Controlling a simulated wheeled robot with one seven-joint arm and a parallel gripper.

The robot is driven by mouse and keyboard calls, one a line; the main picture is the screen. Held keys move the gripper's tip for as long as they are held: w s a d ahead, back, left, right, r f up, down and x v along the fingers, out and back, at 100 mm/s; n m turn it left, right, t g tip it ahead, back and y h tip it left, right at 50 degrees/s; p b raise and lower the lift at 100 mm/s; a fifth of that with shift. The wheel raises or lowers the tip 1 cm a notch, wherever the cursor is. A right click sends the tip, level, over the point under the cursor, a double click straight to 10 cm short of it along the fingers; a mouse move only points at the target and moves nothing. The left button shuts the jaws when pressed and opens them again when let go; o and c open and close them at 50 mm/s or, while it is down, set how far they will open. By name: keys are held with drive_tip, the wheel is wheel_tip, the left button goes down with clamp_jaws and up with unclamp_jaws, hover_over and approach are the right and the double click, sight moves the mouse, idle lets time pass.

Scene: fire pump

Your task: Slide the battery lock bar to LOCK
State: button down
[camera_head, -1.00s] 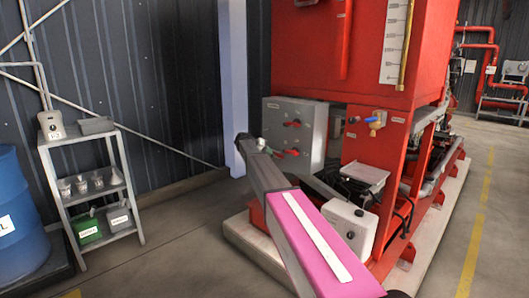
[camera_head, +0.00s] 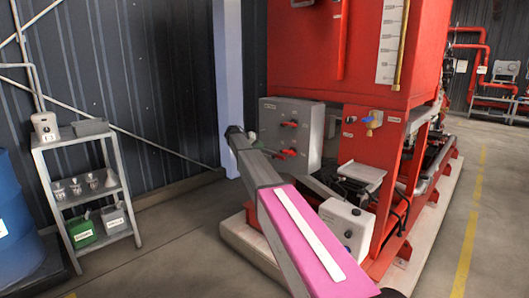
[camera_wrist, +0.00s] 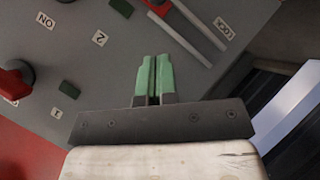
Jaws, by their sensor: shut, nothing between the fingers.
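The grey battery cabinet (camera_head: 291,130) with red handles stands at the front of the red pump unit. My gripper (camera_wrist: 153,62) shows green fingers, shut together with nothing between them, in front of the cabinet's grey panel. In the head view my gripper (camera_head: 252,140) is mostly hidden behind my arm, near the cabinet's left edge. In the wrist view a red piece (camera_wrist: 158,6) is cut off at the top edge, beside pale parallel rails (camera_wrist: 190,32). A LOCK label (camera_wrist: 223,27) is right of the rails. Whether the fingers touch the panel is unclear.
A red rotary handle (camera_wrist: 14,82) sits at the left of the panel, near ON, 2 and 1 labels.

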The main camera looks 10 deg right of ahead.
drive_tip(key=v, duration=0.6)
drive_tip(key=shift+a+r, duration=0.2)
drive_tip(key=shift+a, duration=0.05)
drive_tip(key=shift+s, duration=0.1)
drive_tip(key=s+d+f+n+g+y, duration=0.1)
drive_tip(key=s+d+f+y, duration=0.2)
drive_tip(key=s+f, duration=0.9)
drive_tip(key=s+d+f+n+g+y, duration=0.1)
drive_tip(key=s+d+f+n+y, duration=0.15)
drive_tip(key=s+f, duration=1)
drive_tip(key=s+f+y, duration=0.3)
drive_tip(key=s+f, duration=0.1)
drive_tip(key=s, duration=0.9)
drive_tip(key=s+f+g+y, duration=0.1)
drive_tip(key=s+f+y, duration=0.2)
drive_tip(key=s, duration=1)
drive_tip(key=shift+a+f, duration=0.2)
drive_tip(key=shift+f, duration=0.25)
drive_tip(key=shift+d, duration=0.15)
